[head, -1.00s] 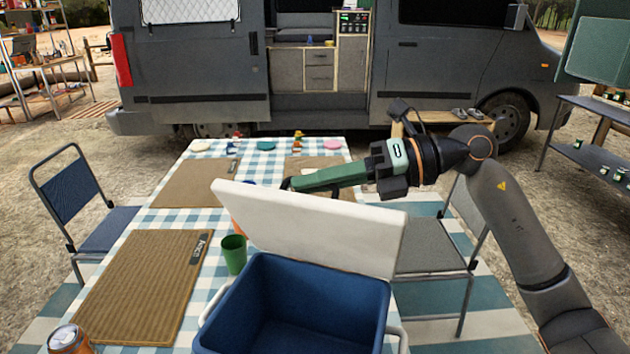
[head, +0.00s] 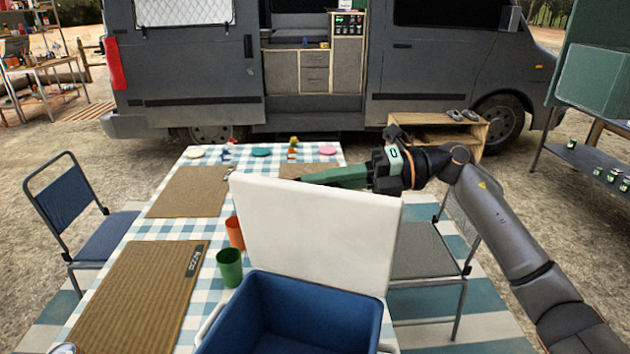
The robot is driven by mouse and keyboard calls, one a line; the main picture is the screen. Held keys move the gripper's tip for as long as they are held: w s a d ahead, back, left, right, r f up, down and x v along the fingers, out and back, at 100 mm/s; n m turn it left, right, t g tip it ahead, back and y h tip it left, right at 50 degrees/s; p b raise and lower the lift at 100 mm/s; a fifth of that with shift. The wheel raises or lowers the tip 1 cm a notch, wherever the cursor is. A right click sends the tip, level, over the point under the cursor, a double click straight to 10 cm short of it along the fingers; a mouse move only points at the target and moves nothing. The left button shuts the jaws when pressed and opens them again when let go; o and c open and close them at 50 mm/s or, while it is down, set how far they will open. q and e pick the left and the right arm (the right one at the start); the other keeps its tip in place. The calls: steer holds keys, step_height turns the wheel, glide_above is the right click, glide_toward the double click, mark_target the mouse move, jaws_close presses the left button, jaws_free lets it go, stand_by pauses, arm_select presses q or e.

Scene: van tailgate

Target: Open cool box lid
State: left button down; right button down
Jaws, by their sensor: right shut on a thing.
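The cool box (head: 298,312) is blue inside and stands at the near end of the table. Its white lid (head: 315,235) is raised and stands nearly upright at the box's far side, so the empty-looking inside shows, with its floor only partly in view. My right gripper (head: 312,178), with green fingers, reaches in from the right at the lid's top edge. It is shut on the lid; the fingertips are partly hidden behind it. My left gripper is not in view.
A green cup (head: 230,268) and an orange cup (head: 235,232) stand close left of the lid. Brown placemats (head: 140,295) cover much of the checked table. A chair (head: 425,252) stands at the right, a blue chair (head: 75,210) at the left. A grey van (head: 190,70) stands behind.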

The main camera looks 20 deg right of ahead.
steer(key=shift+w, duration=0.1)
steer(key=c, duration=0.9)
jaws_free()
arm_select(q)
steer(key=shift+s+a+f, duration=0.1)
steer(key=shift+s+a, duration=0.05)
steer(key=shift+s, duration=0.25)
arm_select(e)
steer(key=shift+d, duration=0.1)
arm_select(q)
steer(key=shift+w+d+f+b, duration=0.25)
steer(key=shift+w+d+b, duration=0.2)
steer(key=shift+b, duration=0.35)
arm_select(e)
steer(key=v, duration=1.2)
steer(key=shift+d, duration=0.25)
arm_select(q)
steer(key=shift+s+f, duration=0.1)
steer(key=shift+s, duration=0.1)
